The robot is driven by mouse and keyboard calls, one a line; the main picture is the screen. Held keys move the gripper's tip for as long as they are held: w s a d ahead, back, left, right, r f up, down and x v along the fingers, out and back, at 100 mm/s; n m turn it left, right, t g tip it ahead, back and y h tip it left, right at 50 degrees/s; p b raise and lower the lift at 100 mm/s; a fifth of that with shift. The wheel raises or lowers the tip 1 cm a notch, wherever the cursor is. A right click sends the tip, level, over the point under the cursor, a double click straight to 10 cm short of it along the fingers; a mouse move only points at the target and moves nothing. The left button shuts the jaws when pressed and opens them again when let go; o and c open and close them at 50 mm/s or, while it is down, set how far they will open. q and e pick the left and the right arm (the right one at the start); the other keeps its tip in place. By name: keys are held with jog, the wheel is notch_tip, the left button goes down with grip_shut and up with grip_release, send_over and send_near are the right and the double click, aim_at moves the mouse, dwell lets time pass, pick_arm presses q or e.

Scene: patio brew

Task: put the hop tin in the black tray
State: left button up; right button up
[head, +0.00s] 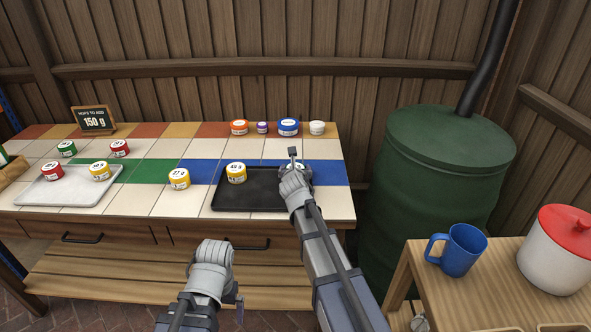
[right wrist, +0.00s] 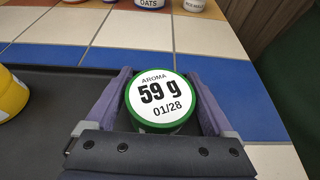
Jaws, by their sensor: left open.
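A hop tin with a green rim and a white lid reading 59 g (right wrist: 161,103) sits between the fingers of my right gripper (right wrist: 160,82) in the right wrist view. The fingers appear to press on its sides. In the head view this gripper (head: 298,172) is over the right end of the black tray (head: 262,203) and mostly covers the tin. I cannot tell whether the tin touches the tray floor. A yellow tin (head: 236,173) stands in the black tray's left part. My left gripper (head: 237,297) is open and empty, low in front of the bench.
A pale tray (head: 70,198) at left holds a red (head: 52,172) and a yellow tin (head: 100,171). Another yellow tin (head: 179,179) stands between the trays. A green barrel (head: 435,190) stands at right.

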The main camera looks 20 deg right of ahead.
jog(key=shift+r, duration=0.3)
jog(key=p+v, duration=0.4)
jog(key=v, duration=0.7)
jog(key=shift+s+a+f+p, duration=0.1)
jog(key=shift+s+p, duration=0.1)
jog(key=shift+p, duration=0.15)
jog(key=shift+s+a, duration=0.1)
jog(key=shift+s, duration=0.15)
